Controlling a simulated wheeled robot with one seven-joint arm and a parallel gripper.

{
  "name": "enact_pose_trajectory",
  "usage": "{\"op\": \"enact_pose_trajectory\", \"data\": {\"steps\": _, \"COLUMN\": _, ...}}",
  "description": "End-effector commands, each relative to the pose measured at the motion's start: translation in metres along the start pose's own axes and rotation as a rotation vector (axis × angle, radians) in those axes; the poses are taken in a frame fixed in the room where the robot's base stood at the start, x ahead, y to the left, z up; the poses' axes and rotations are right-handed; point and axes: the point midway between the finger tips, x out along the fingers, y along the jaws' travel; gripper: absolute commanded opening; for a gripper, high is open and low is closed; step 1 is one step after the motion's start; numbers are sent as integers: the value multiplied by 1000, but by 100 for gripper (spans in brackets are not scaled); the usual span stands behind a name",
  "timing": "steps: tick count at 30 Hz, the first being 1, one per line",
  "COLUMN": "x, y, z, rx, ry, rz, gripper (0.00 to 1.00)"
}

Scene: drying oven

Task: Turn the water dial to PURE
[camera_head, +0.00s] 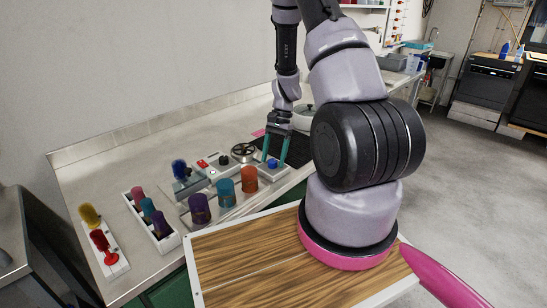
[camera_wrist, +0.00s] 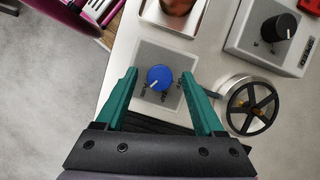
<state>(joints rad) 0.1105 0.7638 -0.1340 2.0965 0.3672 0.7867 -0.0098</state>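The water dial is a round blue knob (camera_wrist: 160,78) with a white pointer mark, on a grey plate (camera_wrist: 150,52) with small dark labels around it. In the wrist view the pointer mark slants toward the lower left. The dial also shows in the head view (camera_head: 272,163). My gripper (camera_wrist: 163,84) has two teal fingers, spread wide apart, one on each side of the dial with a gap to it. In the head view my gripper (camera_head: 275,155) points down over the dial plate.
A valve with a black handwheel (camera_wrist: 251,104) lies right of the dial, close to my right finger. A black knob on a grey box (camera_wrist: 278,27) is farther right. Orange (camera_head: 249,180), teal (camera_head: 226,193) and purple (camera_head: 199,208) cups stand left of the dial on the counter.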

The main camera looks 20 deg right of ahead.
Motion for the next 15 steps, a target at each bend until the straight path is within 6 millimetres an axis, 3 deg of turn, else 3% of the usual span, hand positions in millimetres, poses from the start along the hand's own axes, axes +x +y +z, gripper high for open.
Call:
{"op": "enact_pose_trajectory", "data": {"steps": 7, "x": -10, "y": 0, "z": 0, "rx": -1, "ry": 2, "rz": -1, "gripper": 70}}
{"op": "enact_pose_trajectory", "data": {"steps": 15, "x": -62, "y": -1, "z": -1, "rx": -1, "ry": 4, "rz": -3, "gripper": 70}}
